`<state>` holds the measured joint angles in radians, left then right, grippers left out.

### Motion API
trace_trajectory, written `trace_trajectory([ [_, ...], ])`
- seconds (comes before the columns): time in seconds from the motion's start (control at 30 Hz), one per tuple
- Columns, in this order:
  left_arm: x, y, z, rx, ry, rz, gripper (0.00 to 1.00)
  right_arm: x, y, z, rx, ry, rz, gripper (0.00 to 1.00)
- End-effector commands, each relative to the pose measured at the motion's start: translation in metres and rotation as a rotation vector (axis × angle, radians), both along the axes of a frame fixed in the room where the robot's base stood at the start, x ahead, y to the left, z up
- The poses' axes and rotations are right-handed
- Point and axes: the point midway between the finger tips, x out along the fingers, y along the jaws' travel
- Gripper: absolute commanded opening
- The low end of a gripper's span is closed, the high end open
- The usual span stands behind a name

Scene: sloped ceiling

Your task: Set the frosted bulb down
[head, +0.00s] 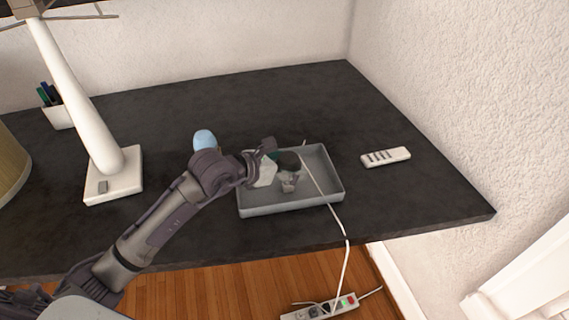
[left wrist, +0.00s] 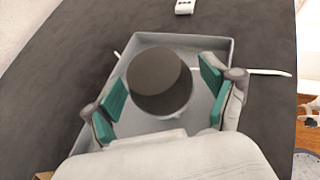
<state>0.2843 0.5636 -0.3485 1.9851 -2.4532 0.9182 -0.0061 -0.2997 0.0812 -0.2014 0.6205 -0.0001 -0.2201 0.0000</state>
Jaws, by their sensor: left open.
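A shallow grey tray (head: 290,208) lies on the dark desk; its rim also shows in the left wrist view (left wrist: 180,39). A round object with a dark top, apparently the frosted bulb (head: 288,159), is in the tray area. My left gripper (head: 279,172) is over the tray, open around the bulb, with gaps at both sides. The bulb's lower part is mostly hidden, so its contact with the tray floor cannot be seen.
A pale blue rounded thing (head: 204,139) is partly hidden behind my left arm. A white remote (head: 385,157) lies right of the tray. A white lamp (head: 112,172) and pen cup (head: 58,115) stand left. A white cable (head: 335,215) runs to a power strip (head: 320,309).

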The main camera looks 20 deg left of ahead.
Motion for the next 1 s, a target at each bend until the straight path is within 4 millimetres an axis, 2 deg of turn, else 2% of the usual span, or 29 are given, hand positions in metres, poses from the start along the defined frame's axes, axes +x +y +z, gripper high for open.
trace_trajectory([
  [0.17, -0.010, 0.007, 0.008, 0.000, 0.000, 0.001, 0.84, 0.000, 0.000, 0.001, 0.000, 0.000, -0.001, 0.31],
  [0.6, -0.076, 0.047, 0.049, 0.002, 0.000, 0.000, 0.84, 0.000, 0.002, -0.009, 0.002, 0.000, -0.003, 0.31],
  [0.8, -0.088, 0.055, 0.058, 0.001, 0.001, 0.001, 0.84, 0.000, 0.002, -0.011, 0.002, 0.000, -0.003, 0.31],
  [1.0, -0.090, 0.056, 0.060, 0.001, 0.001, 0.000, 0.84, 0.000, 0.002, -0.011, 0.002, 0.000, -0.003, 0.31],
])
